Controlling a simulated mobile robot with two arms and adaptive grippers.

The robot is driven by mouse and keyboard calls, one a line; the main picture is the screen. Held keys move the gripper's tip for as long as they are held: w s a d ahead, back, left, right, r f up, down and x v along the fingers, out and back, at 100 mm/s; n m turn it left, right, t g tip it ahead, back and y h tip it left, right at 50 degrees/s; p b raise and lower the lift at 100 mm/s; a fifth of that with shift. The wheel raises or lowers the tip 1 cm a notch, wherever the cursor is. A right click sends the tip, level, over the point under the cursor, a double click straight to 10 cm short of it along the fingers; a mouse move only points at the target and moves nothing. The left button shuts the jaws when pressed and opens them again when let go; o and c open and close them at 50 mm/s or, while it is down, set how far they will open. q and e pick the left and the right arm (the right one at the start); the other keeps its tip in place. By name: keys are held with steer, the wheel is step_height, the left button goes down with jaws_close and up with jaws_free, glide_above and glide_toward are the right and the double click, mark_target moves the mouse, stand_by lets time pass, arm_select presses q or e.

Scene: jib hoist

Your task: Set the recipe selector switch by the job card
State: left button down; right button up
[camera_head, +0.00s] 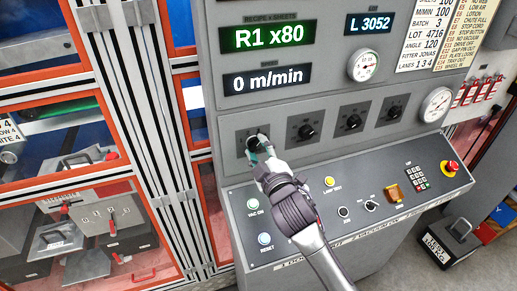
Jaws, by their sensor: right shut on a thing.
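My right gripper (264,154) reaches up from the bottom of the head view. It is shut on the leftmost rotary switch (256,139) of a row on the grey panel. The gripper covers the lower part of that switch, and its markings are too small to read. My left gripper is not in view.
More black rotary switches (306,131) sit to the right in the row. Below, a sloping console (300,222) carries buttons, a keypad (416,178) and a red emergency stop (449,167). Orange-framed machine guards stand at the left.

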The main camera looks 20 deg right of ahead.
steer(key=m, duration=0.5)
steer(key=shift+a+f+m+p, duration=0.1)
steer(key=shift+m+p, duration=0.2)
steer(key=shift+p, duration=0.05)
stand_by(0.4)
steer(key=o, duration=1.1)
steer(key=shift+o, duration=0.2)
steer(key=shift+s, duration=0.15)
steer(key=s, duration=1.1)
steer(key=shift+s+d, duration=0.2)
steer(key=shift+s, duration=0.2)
